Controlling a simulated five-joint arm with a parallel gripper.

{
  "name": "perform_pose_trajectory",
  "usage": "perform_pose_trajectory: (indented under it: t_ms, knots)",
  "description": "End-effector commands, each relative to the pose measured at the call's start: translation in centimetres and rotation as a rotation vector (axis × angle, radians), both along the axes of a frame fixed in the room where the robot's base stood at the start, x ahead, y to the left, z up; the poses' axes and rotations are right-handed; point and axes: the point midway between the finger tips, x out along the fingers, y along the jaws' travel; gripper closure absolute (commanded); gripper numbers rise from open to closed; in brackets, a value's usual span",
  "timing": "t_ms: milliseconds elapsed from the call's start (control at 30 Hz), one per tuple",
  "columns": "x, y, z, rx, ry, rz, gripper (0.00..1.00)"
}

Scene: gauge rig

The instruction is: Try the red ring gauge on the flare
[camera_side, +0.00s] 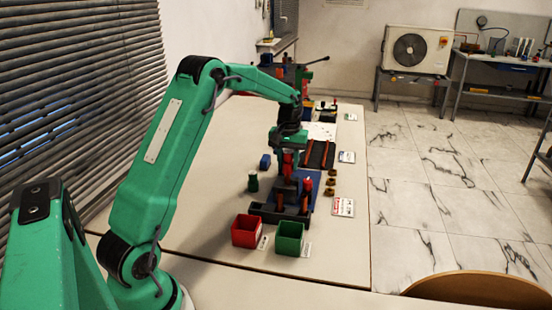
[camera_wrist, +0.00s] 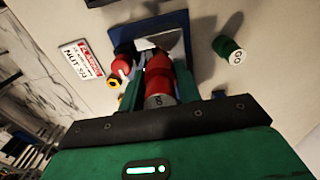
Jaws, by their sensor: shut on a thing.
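My gripper (camera_side: 287,158) is shut on the red ring gauge, which shows in the wrist view (camera_wrist: 158,78) as a red cylinder with a marked grey end. It also shows as a small red patch between the jaws in the side view (camera_side: 287,169).
A red part (camera_side: 308,186) stands on the fixture close beside my gripper. Several brass nuts (camera_side: 330,181) lie to the right, near a label card (camera_side: 343,207). A red bin (camera_side: 246,231) and a green bin (camera_side: 289,238) stand in front. A blue block (camera_side: 265,161) is at left.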

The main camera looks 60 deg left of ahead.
Motion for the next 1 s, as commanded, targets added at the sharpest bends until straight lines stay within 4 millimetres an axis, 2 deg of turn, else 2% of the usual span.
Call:
perform_pose_trajectory:
  t_ms: [433,1000]
  knots:
    - [0.0,0.0,0.1,-0.001,0.002,0.000,0.92]
    - [0.0,0.0,2.1,0.001,-0.001,0.000,0.92]
